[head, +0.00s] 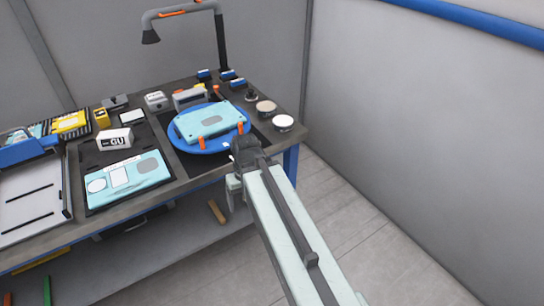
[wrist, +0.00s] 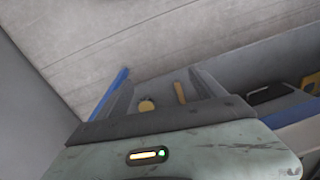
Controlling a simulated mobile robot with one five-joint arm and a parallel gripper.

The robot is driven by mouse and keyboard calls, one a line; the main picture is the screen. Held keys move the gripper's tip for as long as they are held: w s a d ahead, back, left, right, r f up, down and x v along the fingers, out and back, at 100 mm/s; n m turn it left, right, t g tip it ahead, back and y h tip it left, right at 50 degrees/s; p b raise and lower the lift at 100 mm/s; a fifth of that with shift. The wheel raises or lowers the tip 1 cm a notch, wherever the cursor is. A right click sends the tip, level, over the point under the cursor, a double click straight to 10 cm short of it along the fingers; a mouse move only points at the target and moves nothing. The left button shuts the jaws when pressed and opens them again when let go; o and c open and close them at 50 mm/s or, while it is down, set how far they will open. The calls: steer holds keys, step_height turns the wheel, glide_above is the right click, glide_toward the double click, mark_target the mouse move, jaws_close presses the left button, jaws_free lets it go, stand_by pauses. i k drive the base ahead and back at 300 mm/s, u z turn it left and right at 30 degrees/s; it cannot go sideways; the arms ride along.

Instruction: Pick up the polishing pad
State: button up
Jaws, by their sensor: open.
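Two round pad-like discs lie on the workbench's right end: a tan one (head: 266,107) and a whiter one (head: 283,122) nearer the front corner. I cannot tell for sure which is the polishing pad. My gripper (head: 234,196) hangs by the bench's front edge, to the left of and below the discs. In the wrist view my gripper (wrist: 165,85) has its two grey fingers apart, with nothing held between them. Neither disc can be made out in the wrist view.
The workbench (head: 185,182) carries a blue round stand (head: 183,144) with a light-blue panel (head: 210,121) and orange clamps. A black lamp post (head: 221,45) stands behind. A lower shelf (head: 150,262) lies under the bench. Floor (head: 345,215) is clear to the right.

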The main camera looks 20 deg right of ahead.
mark_target(250, 97)
steer(key=u, duration=2.75)
steer(key=k, duration=2.2)
steer(key=z, duration=1.3)
steer(key=i, duration=1)
steer(key=u, duration=0.05)
